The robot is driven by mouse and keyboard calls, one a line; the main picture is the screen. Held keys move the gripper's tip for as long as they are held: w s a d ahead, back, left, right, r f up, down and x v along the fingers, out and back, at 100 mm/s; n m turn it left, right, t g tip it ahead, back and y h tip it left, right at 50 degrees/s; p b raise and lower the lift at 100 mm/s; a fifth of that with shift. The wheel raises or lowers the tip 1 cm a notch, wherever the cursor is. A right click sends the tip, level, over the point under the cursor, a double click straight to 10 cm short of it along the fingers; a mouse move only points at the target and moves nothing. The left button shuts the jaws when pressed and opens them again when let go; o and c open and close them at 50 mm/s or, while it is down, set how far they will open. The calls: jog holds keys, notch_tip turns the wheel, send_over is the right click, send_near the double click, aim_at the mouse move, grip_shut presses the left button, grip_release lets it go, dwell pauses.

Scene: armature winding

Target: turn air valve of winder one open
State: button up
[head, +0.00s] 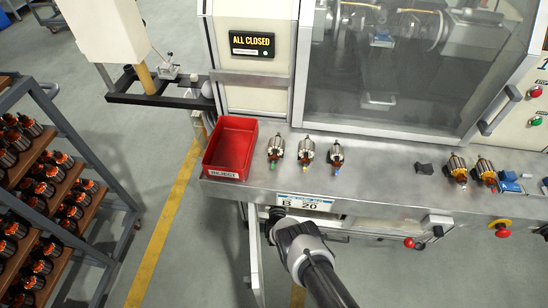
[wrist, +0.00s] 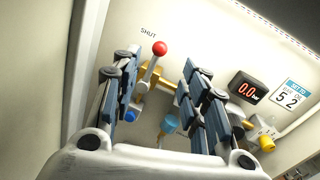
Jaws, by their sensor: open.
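In the wrist view the air valve's lever (wrist: 150,70) has a red ball knob (wrist: 160,48) and sits on brass pipe fittings on a pale panel. The lever points up, the knob just right of the printed word SHUT (wrist: 148,32). My gripper (wrist: 157,62) is open, its two blue-grey fingers standing left and right of the lever. I cannot tell whether either finger touches it. The right finger hides part of the pipework. In the head view my arm reaches to the bench front; my gripper's fingers and the valve are not visible there.
A digital gauge (wrist: 248,91) reads 0.0 beside a card (wrist: 292,95) showing 5 2. A yellow knob (wrist: 266,143) is at right. In the head view a red reject bin (head: 231,148) and several armatures stand on the steel bench (head: 385,185). A sign (head: 252,44) reads ALL CLOSED.

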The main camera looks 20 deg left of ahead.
jog(key=shift+b+x, duration=3.9)
jog(key=shift+x, duration=1.75)
grip_shut()
